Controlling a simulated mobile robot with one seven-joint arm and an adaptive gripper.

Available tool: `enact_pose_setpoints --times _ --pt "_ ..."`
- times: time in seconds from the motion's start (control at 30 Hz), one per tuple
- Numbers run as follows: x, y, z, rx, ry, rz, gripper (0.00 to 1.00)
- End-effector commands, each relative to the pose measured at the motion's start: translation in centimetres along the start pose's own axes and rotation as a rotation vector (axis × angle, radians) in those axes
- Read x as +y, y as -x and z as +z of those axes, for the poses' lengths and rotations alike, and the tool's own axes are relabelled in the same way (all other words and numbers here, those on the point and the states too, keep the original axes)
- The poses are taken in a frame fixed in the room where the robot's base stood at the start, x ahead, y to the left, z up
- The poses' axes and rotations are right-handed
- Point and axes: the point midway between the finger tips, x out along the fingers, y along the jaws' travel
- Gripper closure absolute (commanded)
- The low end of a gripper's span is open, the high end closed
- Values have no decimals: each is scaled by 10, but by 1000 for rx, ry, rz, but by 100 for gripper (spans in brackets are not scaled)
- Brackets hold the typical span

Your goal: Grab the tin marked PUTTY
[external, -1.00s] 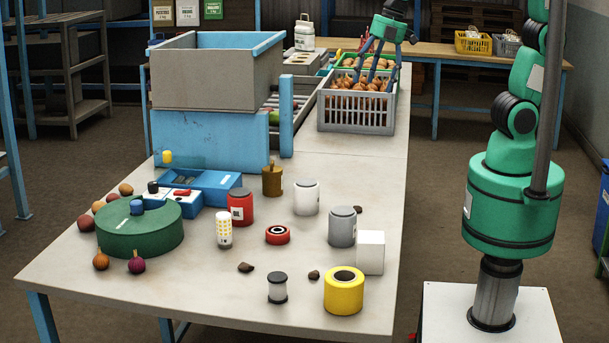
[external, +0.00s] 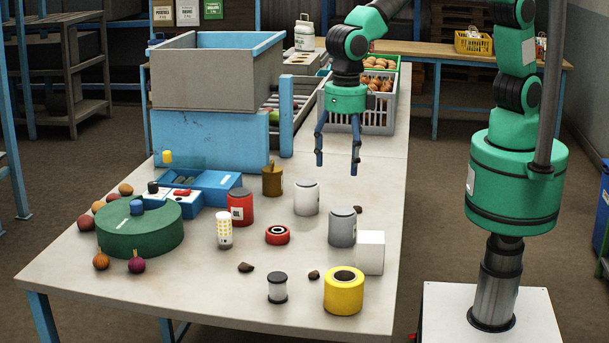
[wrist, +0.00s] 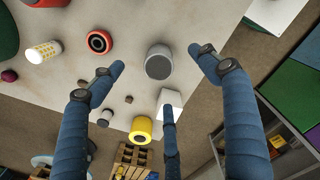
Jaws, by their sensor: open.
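Several tins stand upright on the table, and no lettering on them is readable, so I cannot tell which is marked PUTTY. A grey tin (external: 342,228) with a small label stands near the right edge; it also shows in the wrist view (wrist: 159,63). A white tin (external: 306,199) stands behind it to the left. A red tin (external: 240,207) with a white label is further left, and a brown tin (external: 272,181) is behind. My gripper (external: 338,164) is open and empty, fingers pointing down, above the table behind the white and grey tins, touching nothing.
A white block (external: 370,252) stands close beside the grey tin. A yellow roll (external: 343,292), a red ring (external: 278,235) and a spool (external: 277,288) are nearby. A grey crate (external: 378,118) of round brown items is behind my gripper. The table's right edge is near.

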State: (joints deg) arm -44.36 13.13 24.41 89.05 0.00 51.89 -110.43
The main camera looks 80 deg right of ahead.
Motion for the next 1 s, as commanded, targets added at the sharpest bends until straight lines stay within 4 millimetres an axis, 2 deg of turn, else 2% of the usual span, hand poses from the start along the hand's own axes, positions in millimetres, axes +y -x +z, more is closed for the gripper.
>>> enact_pose_setpoints --times 0.1,0.23,0.7,0.87,1.0 --pt "16 -14 -17 7 98 -17 24" --pt "23 -23 -24 11 148 -23 24" --pt "24 -28 -25 12 156 -25 24" --pt "23 -41 -25 12 156 -27 24" --pt "22 -61 -25 12 156 -27 24"
